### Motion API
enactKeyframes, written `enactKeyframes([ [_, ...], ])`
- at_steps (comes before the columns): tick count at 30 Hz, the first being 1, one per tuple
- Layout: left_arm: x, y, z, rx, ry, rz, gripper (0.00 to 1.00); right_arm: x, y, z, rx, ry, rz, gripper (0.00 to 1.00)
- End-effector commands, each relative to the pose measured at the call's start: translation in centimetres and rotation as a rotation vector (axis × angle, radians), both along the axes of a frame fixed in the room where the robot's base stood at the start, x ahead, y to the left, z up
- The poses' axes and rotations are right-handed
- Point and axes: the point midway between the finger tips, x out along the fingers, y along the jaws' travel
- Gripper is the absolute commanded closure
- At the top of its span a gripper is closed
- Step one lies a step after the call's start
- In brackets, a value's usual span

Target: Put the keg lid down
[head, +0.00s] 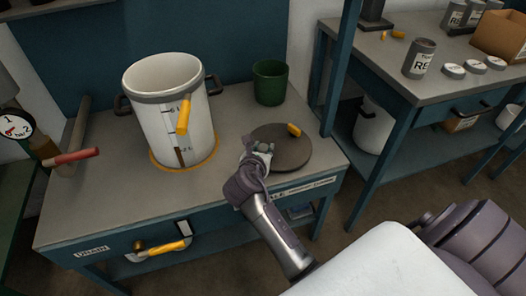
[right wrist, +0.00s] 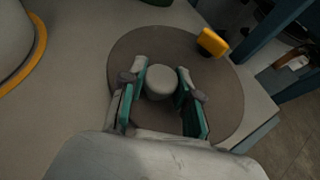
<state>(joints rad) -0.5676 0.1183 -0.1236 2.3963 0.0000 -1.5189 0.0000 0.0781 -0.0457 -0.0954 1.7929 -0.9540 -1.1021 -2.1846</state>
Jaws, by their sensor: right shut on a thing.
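The keg lid (head: 290,154) is a dark grey-brown disc at the right end of the workbench, with a yellow piece (head: 294,130) at its far rim. In the right wrist view the lid (right wrist: 225,95) fills the middle, and its pale round knob (right wrist: 160,82) stands between the fingers. My right gripper (head: 262,150) is shut on this knob, coming from the near side. I cannot tell whether the lid's underside touches the bench. The white keg (head: 168,105) stands upright and open-topped to the left. My left gripper is not in view.
The workbench (head: 100,200) has free room at the front left. A dark green cup (head: 270,82) stands behind the lid. A red-handled tool (head: 72,158) lies at the left. A blue post (head: 340,65) rises just right of the lid, before a second bench (head: 385,80).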

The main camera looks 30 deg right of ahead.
Motion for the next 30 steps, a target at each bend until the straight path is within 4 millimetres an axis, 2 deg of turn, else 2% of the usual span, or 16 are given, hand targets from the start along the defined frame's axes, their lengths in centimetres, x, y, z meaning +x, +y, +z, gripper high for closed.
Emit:
enactKeyframes([
  [13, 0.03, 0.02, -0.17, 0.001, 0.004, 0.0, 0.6, 0.04, -0.02, -0.19, -0.002, -0.002, 0.001, 1.0],
  [14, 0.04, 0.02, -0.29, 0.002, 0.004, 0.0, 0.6, 0.01, -0.01, -0.28, -0.001, -0.002, 0.001, 0.65],
  [18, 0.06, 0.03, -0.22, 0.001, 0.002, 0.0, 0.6, 0.01, 0.0, -0.29, 0.0, -0.002, 0.001, 0.43],
  [29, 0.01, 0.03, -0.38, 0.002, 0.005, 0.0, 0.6, 0.01, 0.0, -0.09, 0.0, -0.002, 0.001, 0.43],
  [30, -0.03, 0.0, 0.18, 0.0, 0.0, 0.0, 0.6, -0.18, 0.21, 0.12, 0.0, 0.0, 0.001, 0.43],
])
